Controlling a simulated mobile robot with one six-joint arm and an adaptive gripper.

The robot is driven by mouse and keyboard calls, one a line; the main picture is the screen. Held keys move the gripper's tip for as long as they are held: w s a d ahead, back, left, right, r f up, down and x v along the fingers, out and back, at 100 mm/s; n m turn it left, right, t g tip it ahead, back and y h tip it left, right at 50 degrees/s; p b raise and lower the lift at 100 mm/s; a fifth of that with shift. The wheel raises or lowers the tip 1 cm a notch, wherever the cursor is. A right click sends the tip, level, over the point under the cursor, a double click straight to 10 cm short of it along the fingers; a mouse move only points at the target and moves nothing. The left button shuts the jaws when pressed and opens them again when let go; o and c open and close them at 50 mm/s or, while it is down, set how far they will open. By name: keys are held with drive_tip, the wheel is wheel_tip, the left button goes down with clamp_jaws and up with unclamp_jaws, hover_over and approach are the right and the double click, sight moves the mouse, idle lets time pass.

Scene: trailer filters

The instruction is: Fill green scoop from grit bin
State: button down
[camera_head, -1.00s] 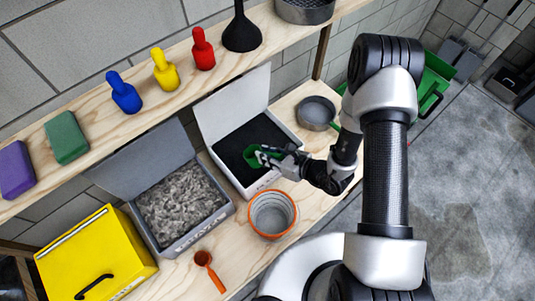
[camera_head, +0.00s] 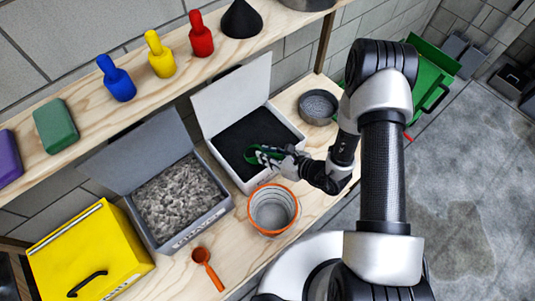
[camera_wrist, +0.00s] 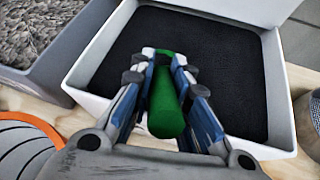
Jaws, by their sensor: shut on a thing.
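The green scoop (camera_head: 254,155) is in my gripper (camera_head: 272,155), which is shut on its handle. In the wrist view the green handle (camera_wrist: 165,105) lies between the two fingers of my gripper (camera_wrist: 164,62). The scoop's bowl is mostly hidden behind the fingers there. The scoop is over or in the dark grit in a white open-lidded bin (camera_head: 297,137), near the bin's front side. The bin also shows in the wrist view (camera_wrist: 92,101), with black grit (camera_wrist: 235,70) filling it evenly. I cannot tell how much grit is in the scoop.
A grey bin of grey chunks (camera_head: 217,212) stands left. An orange-rimmed bucket (camera_head: 272,213) stands just in front of the white bin. A round grey pan (camera_head: 318,107), an orange scoop (camera_head: 207,268) and a yellow box (camera_head: 90,262) are on the bench. A shelf (camera_head: 120,105) runs behind.

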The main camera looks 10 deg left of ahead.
sight(259, 147)
drive_tip(key=shift+w+a, duration=1.35)
drive_tip(key=shift+a, duration=0.2)
drive_tip(key=shift+s+d, duration=1.15)
drive_tip(key=shift+d, duration=0.2)
drive_tip(key=shift+s+d+r+p, duration=0.1)
drive_tip(key=shift+r+p, duration=1)
drive_tip(key=shift+r, duration=0.55)
drive_tip(key=shift+s+d+r+p, duration=0.15)
drive_tip(key=shift+r+p, duration=1)
drive_tip(key=shift+r, duration=0.45)
drive_tip(key=shift+s+d+r+p, duration=0.1)
drive_tip(key=shift+r+p, duration=1)
drive_tip(key=shift+r, duration=0.55)
drive_tip(key=shift+f+b, duration=0.1)
drive_tip(key=shift+b, duration=0.3)
drive_tip(key=shift+t+y+b, duration=0.3)
drive_tip(key=shift+y+b, duration=0.4)
drive_tip(key=shift+b, duration=0.2)
wheel_tip(259, 147, up, 2)
drive_tip(key=t+y+b, duration=0.1)
drive_tip(key=y+b, duration=0.2)
drive_tip(key=b, duration=0.2)
drive_tip(key=shift+t+b, duration=0.3)
drive_tip(key=shift+b, duration=0.1)
drive_tip(key=shift+r+y+b, duration=0.3)
drive_tip(key=shift+r+y, duration=0.2)
drive_tip(key=shift+r, duration=0.1)
